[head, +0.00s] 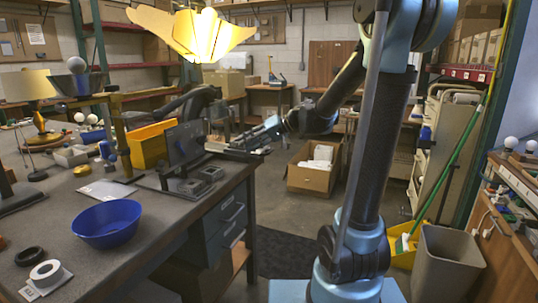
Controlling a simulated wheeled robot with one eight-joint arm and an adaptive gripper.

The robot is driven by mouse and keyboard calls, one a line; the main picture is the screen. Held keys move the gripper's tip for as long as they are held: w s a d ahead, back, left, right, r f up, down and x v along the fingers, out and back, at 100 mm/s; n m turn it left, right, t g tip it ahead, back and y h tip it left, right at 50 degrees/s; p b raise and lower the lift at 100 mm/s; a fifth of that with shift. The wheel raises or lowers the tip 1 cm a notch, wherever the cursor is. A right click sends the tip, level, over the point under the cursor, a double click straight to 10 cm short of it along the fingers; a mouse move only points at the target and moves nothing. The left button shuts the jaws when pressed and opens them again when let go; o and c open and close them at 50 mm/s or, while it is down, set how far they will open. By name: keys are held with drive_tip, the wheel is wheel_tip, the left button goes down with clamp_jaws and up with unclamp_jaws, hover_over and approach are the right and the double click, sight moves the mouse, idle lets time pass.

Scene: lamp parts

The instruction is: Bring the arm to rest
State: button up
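My arm rises from its blue base at the right of the head view and bends back toward the workbench (160,225). My gripper (235,147) points left at the bench's right edge, close to a dark upright panel on a stand (184,142). The gripper is small and partly merges with the things behind it. I cannot tell whether its fingers are open or shut, or whether it touches the panel or stand.
A blue bowl (107,222), a tape roll (46,272) and a yellow bin (148,146) are on the bench. A lit yellow shade (192,35) hangs overhead. A cardboard box (312,178) and a grey waste bin (447,262) stand on the floor.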

drive_tip(key=s+d+f+m+h, duration=0.2)
drive_tip(key=s+d+f+h, duration=0.4)
drive_tip(key=s+d+f, duration=0.3)
drive_tip(key=s+d+f+m+h, duration=0.3)
drive_tip(key=s+d+f+h, duration=0.3)
drive_tip(key=s+d, duration=1.1)
wheel_tip(320, 180, down, 3)
drive_tip(key=shift+d+t, duration=0.3)
drive_tip(key=shift+d, duration=0.7)
drive_tip(key=shift+w+f, duration=0.2)
drive_tip(key=shift+w, duration=0.25)
